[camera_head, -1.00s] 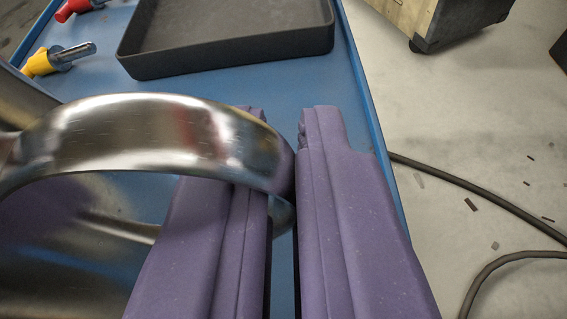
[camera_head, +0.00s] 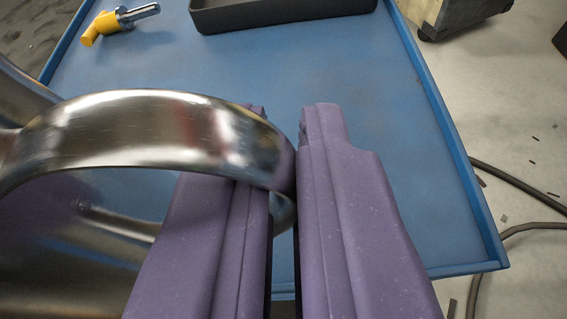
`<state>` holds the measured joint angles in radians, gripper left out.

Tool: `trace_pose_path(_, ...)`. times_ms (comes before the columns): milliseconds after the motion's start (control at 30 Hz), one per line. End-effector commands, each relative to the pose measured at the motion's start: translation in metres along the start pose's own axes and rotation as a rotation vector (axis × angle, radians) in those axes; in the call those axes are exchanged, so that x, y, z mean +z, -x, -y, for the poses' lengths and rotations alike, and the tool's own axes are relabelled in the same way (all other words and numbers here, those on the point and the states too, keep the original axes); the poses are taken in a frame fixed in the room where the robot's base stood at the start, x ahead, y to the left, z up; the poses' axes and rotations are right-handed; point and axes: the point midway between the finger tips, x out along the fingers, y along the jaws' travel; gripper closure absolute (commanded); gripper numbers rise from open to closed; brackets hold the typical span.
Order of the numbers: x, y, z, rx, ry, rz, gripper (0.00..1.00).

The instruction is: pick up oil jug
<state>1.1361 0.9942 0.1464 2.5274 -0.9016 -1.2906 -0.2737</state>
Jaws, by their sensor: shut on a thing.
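The oil jug (camera_head: 130,130) is shiny metal and fills the left of the view; its curved handle loops toward the right and most of its body is out of frame. My gripper (camera_head: 283,150) has two purple fingers, one passing inside the handle loop and the other on its outer right side. The fingers are shut on the handle, with the metal band between them near the tips. The jug's base is out of view.
A blue tray-like tabletop (camera_head: 390,160) with a raised rim lies below. A black tray (camera_head: 285,12) sits at the far side. A yellow-handled tool (camera_head: 103,27) lies at the upper left. Black cables (camera_head: 525,185) lie on the grey floor at right.

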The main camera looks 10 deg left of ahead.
Motion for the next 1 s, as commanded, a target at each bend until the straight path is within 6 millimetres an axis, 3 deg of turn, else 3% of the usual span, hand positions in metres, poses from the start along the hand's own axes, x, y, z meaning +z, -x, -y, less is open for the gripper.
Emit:
trace_pose_path(400,0.006,0.018,0.015,-0.001,-0.001,-0.001,1.00)
trace_pose_path(1000,0.008,0.020,0.018,0.000,0.000,-0.001,1.00)
